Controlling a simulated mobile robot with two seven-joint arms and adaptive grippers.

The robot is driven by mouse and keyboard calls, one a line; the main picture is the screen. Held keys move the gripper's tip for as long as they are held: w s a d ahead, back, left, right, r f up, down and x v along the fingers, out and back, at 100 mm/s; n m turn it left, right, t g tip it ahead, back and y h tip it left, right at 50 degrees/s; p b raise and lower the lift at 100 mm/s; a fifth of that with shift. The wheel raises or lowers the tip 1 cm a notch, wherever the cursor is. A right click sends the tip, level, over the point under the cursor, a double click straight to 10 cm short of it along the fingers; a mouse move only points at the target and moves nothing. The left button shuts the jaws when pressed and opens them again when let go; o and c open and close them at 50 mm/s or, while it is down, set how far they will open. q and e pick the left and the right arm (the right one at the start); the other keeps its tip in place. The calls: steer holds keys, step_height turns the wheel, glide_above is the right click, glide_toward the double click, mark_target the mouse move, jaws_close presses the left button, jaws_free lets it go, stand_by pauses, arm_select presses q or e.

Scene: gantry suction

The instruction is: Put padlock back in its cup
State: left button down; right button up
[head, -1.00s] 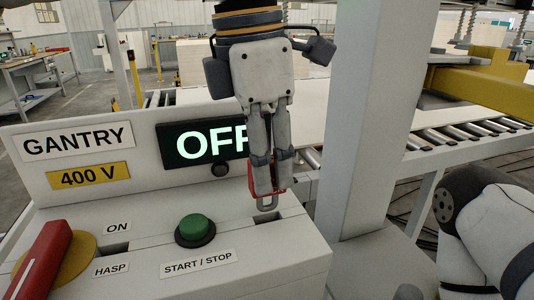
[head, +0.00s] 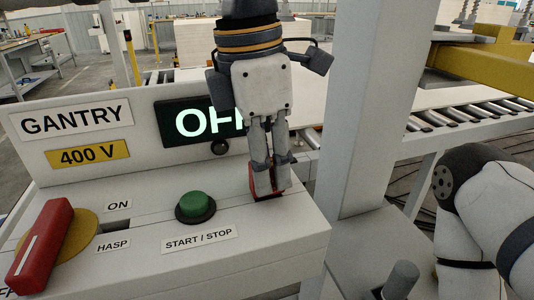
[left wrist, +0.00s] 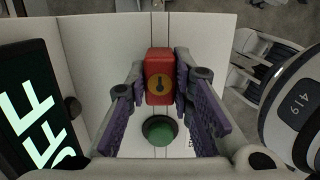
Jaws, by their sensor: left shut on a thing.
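The red padlock (head: 253,186) is between the fingers of my left gripper (head: 270,190), over the right part of the white console top. The gripper is shut on its body, and the fingers point down. The left wrist view shows the padlock (left wrist: 159,74) between both fingers, with a round yellow keyhole mark facing the camera. The padlock's lower end is at a dark opening in the console, which seems to be its cup. The shackle is hidden, and I cannot tell how deep the padlock sits. My right gripper is out of view.
The green start/stop button (head: 195,207) stands left of the padlock. A red rotary handle (head: 40,245) is at far left. Behind rises the panel with the OFF display (head: 187,123). A thick grey post (head: 367,110) stands close on the right.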

arm_select(q)
steer(key=shift+f, duration=0.2)
steer(key=c, duration=1.3)
jaws_free()
steer(key=r, duration=0.4)
steer(key=a+r, duration=0.1)
steer(key=r, duration=0.6)
steer(key=shift+s+a+r, duration=0.2)
steer(key=shift+s+r, duration=0.05)
steer(key=shift+r, duration=0.15)
